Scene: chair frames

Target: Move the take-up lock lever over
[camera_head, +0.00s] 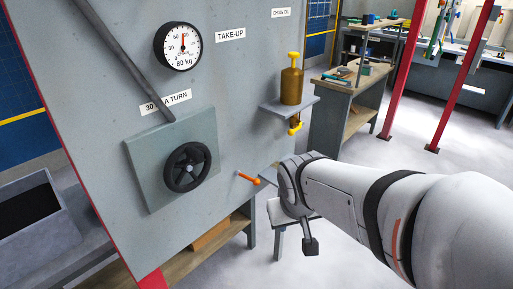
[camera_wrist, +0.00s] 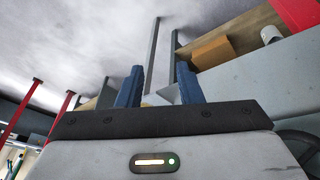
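The take-up lock lever (camera_head: 248,178) is a short orange handle on the grey panel, right of the black handwheel (camera_head: 186,167). My gripper (camera_wrist: 158,78) shows two blue fingers standing apart in the wrist view, with no object clearly held between them. In the head view my white wrist is just right of the lever and hides most of the gripper. I cannot make out the lever in the wrist view, nor tell whether a finger touches it.
The dial gauge (camera_head: 178,46) and the TAKE-UP label (camera_head: 230,34) are higher on the panel. A brass oiler (camera_head: 291,85) stands on a small bracket shelf (camera_head: 289,109) above my wrist. A wooden lower shelf (camera_head: 180,269) runs under the panel. Open floor lies to the right.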

